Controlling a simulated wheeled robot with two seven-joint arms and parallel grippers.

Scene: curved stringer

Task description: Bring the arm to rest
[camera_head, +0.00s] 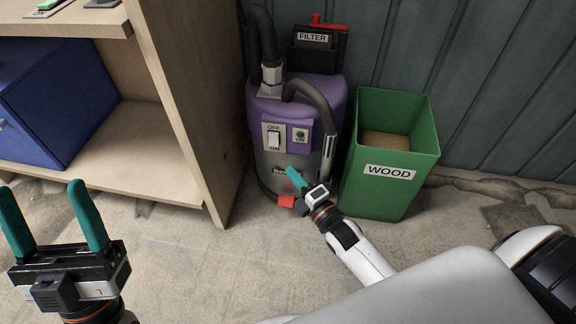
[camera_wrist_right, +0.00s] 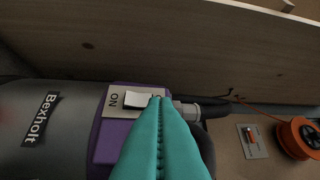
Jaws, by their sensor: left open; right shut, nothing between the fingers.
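My left gripper (camera_head: 55,215) is at the lower left in the head view, with its two teal fingers spread and nothing between them. My right gripper (camera_head: 295,178) is in front of the purple and grey vacuum machine (camera_head: 328,100). In the right wrist view its teal fingers (camera_wrist_right: 160,105) are pressed together and empty. Their tips overlap the edge of the white rocker switch (camera_wrist_right: 137,99) on the machine; I cannot tell whether they touch it. The switch also shows in the head view (camera_head: 273,140), between OFF and ON labels.
A green WOOD bin (camera_head: 390,185) stands right of the machine. A wooden shelf (camera_head: 185,90) with a blue box (camera_head: 60,100) stands at the left. A FILTER box (camera_head: 318,55) sits behind the machine. An orange reel (camera_wrist_right: 298,137) shows in the wrist view.

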